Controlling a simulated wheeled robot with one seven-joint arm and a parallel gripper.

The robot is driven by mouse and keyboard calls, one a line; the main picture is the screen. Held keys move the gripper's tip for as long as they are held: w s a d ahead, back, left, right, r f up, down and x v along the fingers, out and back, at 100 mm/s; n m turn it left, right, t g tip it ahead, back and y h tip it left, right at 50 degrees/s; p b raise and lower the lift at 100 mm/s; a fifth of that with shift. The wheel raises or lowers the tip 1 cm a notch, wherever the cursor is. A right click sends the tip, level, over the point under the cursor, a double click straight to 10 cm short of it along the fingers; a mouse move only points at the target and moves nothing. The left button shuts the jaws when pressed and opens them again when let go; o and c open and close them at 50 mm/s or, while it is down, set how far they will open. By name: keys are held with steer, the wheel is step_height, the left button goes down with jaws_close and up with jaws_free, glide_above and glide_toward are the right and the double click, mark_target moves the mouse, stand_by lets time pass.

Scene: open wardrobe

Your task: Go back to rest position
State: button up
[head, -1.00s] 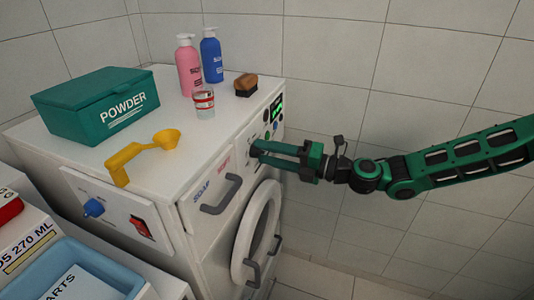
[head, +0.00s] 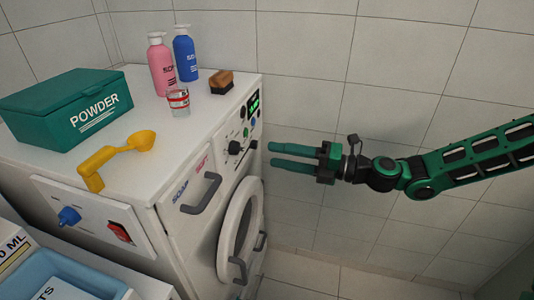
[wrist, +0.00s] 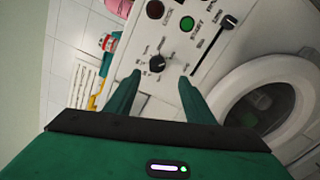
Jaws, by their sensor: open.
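My gripper (head: 272,155) is open and empty in the head view, with its two green fingers pointing left toward the washing machine's control panel. A gap of wall shows between the fingertips and the machine. In the wrist view, my gripper (wrist: 155,88) has its fingers spread on either side of the view below a black knob (wrist: 157,63) on the panel. The knob also shows in the head view (head: 235,147). The white washing machine (head: 185,145) stands left of my gripper, with its round door (head: 240,228) below the panel.
On the machine top are a green powder box (head: 65,108), a yellow scoop (head: 110,158), pink (head: 161,68) and blue (head: 185,55) bottles, a small cup (head: 179,103) and a brush (head: 222,82). A blue tub (head: 100,280) sits lower left. Tiled wall is behind my arm.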

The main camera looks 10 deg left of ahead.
steer(key=shift+d, duration=0.5)
steer(key=shift+s+f, duration=0.1)
steer(key=s+d+f+n+g+h, duration=0.1)
steer(key=s+d+f+n+h, duration=0.1)
steer(key=d+f+n+h, duration=0.35)
steer(key=s+d+f+n+g+h, duration=0.1)
steer(key=s+d+f+n+h, duration=0.2)
steer(key=d+f+n, duration=0.45)
steer(key=s+d+n+h, duration=0.1)
steer(key=d+n+h, duration=0.25)
steer(key=d, duration=0.75)
steer(key=s+d+r+n+h, duration=0.3)
steer(key=d, duration=0.5)
steer(key=s+d+r+n+h, duration=0.2)
steer(key=s+d+r+n, duration=0.15)
steer(key=d, duration=0.45)
steer(key=s+d+r+n, duration=0.2)
steer(key=s+d+r, duration=0.1)
steer(key=s, duration=0.4)
steer(key=s+d+r+n, duration=0.1)
steer(key=s+d+r, duration=0.2)
steer(key=s+d, duration=0.2)
steer(key=s, duration=0.2)
steer(key=shift+s+d+r+n+h, duration=0.2)
steer(key=shift+s+r+n+h, duration=0.15)
steer(key=shift+n+h, duration=0.05)
